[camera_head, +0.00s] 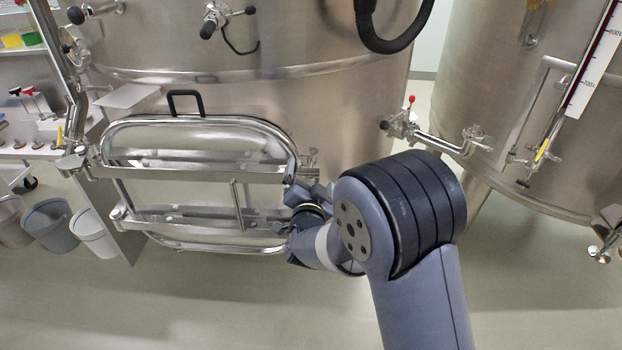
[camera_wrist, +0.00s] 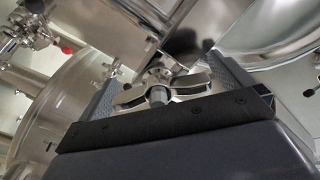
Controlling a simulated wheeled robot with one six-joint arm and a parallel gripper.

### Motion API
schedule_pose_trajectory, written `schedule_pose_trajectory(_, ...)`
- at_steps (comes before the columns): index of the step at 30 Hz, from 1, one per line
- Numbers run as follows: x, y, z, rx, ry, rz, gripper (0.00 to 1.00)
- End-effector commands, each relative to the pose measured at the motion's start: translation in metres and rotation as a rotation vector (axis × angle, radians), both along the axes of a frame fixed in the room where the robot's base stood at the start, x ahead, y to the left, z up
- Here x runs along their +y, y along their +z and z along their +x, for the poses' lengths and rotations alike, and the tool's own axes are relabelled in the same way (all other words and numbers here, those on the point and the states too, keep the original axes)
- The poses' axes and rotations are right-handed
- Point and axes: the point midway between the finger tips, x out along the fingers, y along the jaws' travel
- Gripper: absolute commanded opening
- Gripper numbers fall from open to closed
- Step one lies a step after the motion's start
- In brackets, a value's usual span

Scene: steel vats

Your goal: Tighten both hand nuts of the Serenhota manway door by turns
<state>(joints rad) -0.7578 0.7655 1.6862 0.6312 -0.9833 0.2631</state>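The oval steel manway door (camera_head: 200,122) is on the vat's lower front in the head view, with two horizontal crossbars. The upper crossbar (camera_head: 190,171) and lower crossbar (camera_head: 190,213) both run towards my gripper (camera_head: 308,193), at the door's right side. In the wrist view, a winged hand nut (camera_wrist: 188,86) on a threaded stud lies between the fingers of my gripper (camera_wrist: 166,66). The fingers stand wide apart, one on each side of the wings. I cannot tell whether they touch the wings. The other hand nut is not clearly visible.
A black-handled bracket (camera_head: 185,102) stands on the door's top. A valve with a red knob (camera_head: 405,122) juts out right of the door. Several buckets (camera_head: 95,234) stand at the left below a shelf. The floor (camera_head: 200,310) in front is clear.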

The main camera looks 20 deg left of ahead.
Motion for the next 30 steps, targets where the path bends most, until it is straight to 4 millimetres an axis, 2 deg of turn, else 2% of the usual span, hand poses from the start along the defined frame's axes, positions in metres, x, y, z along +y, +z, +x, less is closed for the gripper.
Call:
schedule_pose_trajectory(2, 0.0, 0.0, -0.0001, 0.0, 0.0, 0.0, 0.94)
schedule_pose_trajectory(15, -0.0001, 0.0, -0.0003, 0.0, 0.0, 0.0, 0.58)
schedule_pose_trajectory(23, -0.0002, -0.0021, -0.0004, 0.005, 0.0, 0.018, 0.57)
schedule_pose_trajectory(30, -0.0006, -0.0061, -0.0004, 0.025, 0.0, 0.113, 0.57)
